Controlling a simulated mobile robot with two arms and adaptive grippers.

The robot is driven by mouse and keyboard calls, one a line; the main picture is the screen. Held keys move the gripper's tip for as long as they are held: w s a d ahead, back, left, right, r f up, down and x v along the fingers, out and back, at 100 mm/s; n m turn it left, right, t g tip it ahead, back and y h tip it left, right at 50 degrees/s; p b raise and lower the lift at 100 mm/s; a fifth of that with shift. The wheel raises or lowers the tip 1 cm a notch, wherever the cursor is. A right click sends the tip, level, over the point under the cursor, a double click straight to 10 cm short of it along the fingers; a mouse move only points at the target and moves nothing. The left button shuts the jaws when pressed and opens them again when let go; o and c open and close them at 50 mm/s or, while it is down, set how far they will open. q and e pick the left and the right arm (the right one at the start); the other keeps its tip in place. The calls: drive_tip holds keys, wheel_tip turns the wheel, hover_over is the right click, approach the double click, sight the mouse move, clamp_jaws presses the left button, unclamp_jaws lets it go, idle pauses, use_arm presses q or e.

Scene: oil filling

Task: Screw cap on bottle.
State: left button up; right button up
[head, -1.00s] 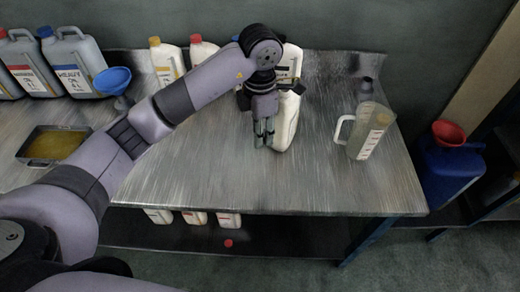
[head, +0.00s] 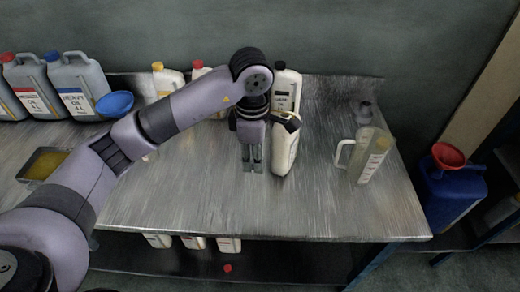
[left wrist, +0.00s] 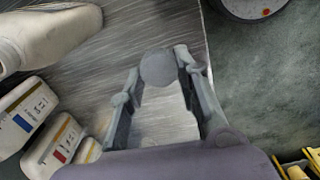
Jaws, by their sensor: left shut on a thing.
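My left gripper (head: 252,166) points down over the metal table, just left of a cream-white bottle (head: 285,152). The bottle stands upright, and its top is partly hidden by the gripper. In the left wrist view, the bottle (left wrist: 45,38) fills the upper left. The left gripper's fingers (left wrist: 162,75) are shut on a small round grey thing (left wrist: 158,68), which looks like a cap. It is held apart from the bottle. My right gripper is not seen.
A clear jug (head: 372,158) stands right of the bottle. More bottles line the back, one black-capped (head: 285,88). A blue funnel (head: 114,104) and tray (head: 40,163) are left. A red cap (head: 227,267) lies below the table. The table's front (head: 240,215) is clear.

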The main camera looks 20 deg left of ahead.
use_arm(q)
drive_tip(key=s+a+f+m, duration=0.1)
drive_tip(key=s+a+m, duration=0.2)
drive_tip(key=s+m, duration=0.8)
drive_tip(key=m, duration=0.9)
drive_tip(key=shift+s+f, duration=0.2)
drive_tip(key=shift+s, duration=0.05)
